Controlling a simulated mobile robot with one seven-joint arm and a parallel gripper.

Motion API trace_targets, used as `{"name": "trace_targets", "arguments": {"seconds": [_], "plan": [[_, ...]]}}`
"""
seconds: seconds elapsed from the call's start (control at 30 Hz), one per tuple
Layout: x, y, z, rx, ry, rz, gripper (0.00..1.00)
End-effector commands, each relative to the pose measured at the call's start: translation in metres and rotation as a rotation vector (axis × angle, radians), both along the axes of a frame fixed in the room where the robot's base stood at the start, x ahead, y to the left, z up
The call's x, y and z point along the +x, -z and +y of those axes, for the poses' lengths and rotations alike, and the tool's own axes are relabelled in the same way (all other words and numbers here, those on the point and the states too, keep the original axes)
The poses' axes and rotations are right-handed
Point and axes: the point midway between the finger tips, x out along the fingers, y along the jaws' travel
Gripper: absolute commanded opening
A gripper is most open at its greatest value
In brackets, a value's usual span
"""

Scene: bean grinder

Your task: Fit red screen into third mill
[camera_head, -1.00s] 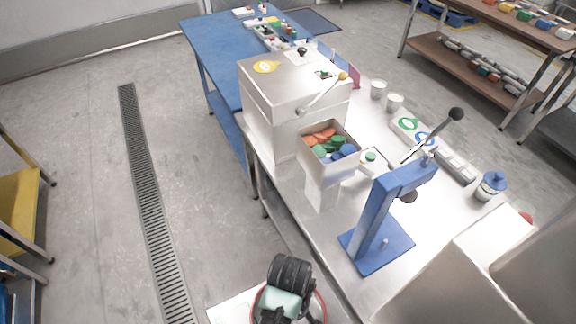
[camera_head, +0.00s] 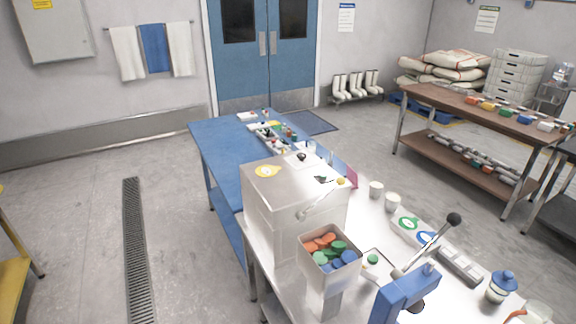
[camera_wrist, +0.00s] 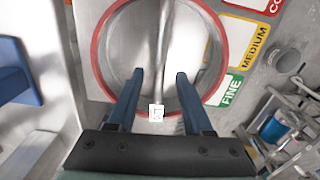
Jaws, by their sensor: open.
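In the wrist view, a round bare-metal face with a red rim (camera_wrist: 97,50) lies ahead of my gripper (camera_wrist: 160,72). A bright ridge or bar runs across its middle. I cannot tell whether this is the red screen or part of a mill. The two dark blue fingers are apart, in front of the lower part of the circle, with nothing visibly clamped between them. A small white tag with a red mark (camera_wrist: 157,113) shows between the fingers. Contact cannot be judged. My gripper is out of the head view, and no mill is clearly identifiable there.
A green FINE label (camera_wrist: 230,92) and yellow MEDIUM label (camera_wrist: 246,42) sit beside the ring. In the head view, a steel box machine (camera_head: 270,205), a bin of coloured discs (camera_head: 330,270) and a blue lever press (camera_head: 400,295) crowd the bench.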

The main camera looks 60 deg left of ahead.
Motion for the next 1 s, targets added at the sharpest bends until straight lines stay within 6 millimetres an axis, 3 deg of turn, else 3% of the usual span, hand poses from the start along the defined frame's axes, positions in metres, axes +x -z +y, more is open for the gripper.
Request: {"name": "trace_targets", "arguments": {"seconds": [0.4, 0.47, 0.7, 1.0], "plan": [[0.0003, 0.0024, 0.0001, 0.000, 0.000, -0.001, 0.51], [0.0002, 0.0024, 0.0001, 0.000, 0.000, -0.001, 0.44], [0.0002, 0.0024, 0.0000, 0.000, 0.000, 0.000, 0.01], [0.0000, 0.0025, -0.0001, 0.000, 0.000, 0.000, 0.00]]}}
